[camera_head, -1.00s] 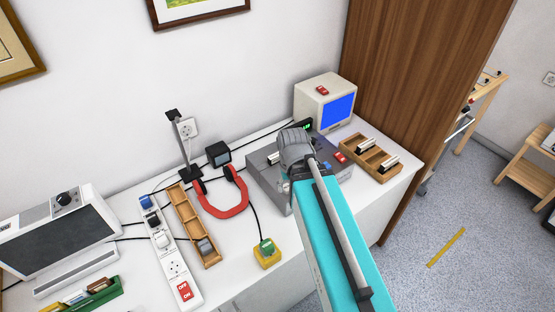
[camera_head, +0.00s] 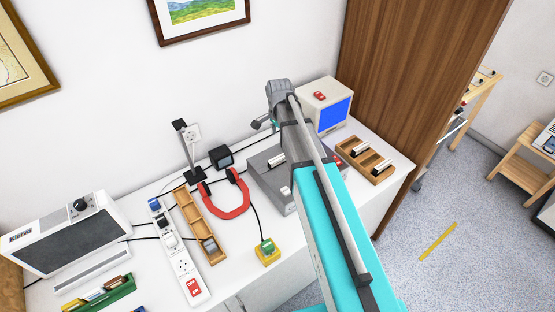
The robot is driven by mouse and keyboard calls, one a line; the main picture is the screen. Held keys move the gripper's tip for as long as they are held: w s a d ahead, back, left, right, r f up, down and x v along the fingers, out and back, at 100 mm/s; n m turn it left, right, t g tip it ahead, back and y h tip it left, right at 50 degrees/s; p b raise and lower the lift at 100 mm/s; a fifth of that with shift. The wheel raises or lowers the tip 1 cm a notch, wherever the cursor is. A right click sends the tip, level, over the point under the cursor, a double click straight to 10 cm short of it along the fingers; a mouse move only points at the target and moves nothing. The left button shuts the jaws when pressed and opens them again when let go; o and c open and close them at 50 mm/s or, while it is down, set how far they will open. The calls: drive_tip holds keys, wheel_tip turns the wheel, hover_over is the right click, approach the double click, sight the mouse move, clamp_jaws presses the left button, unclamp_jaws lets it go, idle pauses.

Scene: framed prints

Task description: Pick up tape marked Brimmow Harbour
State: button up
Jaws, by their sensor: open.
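No label that I can read says Brimmow Harbour. Small white-topped pieces that look like tapes stand in the right wooden holder (camera_head: 350,155), one at the back (camera_head: 360,150) and one at the front (camera_head: 381,165). Another pale piece (camera_head: 276,160) sits on the grey deck (camera_head: 268,184). A dark grey piece (camera_head: 210,243) lies in the front compartment of the long wooden tray (camera_head: 190,212). My teal and grey arm rises across the middle of the view, over the deck.
A monitor (camera_head: 337,115) stands behind the deck, beside a wooden panel (camera_head: 400,80).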

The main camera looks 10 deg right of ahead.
drive_tip(key=shift+w+r+m, duration=0.2)
drive_tip(key=shift+w+m, duration=0.1)
drive_tip(key=shift+w, duration=0.05)
drive_tip(key=shift+f, duration=0.1)
drive_tip(key=b, duration=0.8)
hover_over(279, 157)
drive_tip(key=f, duration=0.8)
drive_tip(key=shift+s+a+f, duration=0.1)
drive_tip(key=shift+s+a, duration=0.05)
drive_tip(key=shift+s, duration=0.1)
drive_tip(key=shift+f+b, duration=0.15)
drive_tip(key=shift+b, duration=0.15)
drive_tip(key=shift+f, duration=0.15)
wheel_tip(279, 157, down, 5)
drive_tip(key=b, duration=0.5)
drive_tip(key=shift+w, duration=0.1)
clamp_jaws()
idle(0.3)
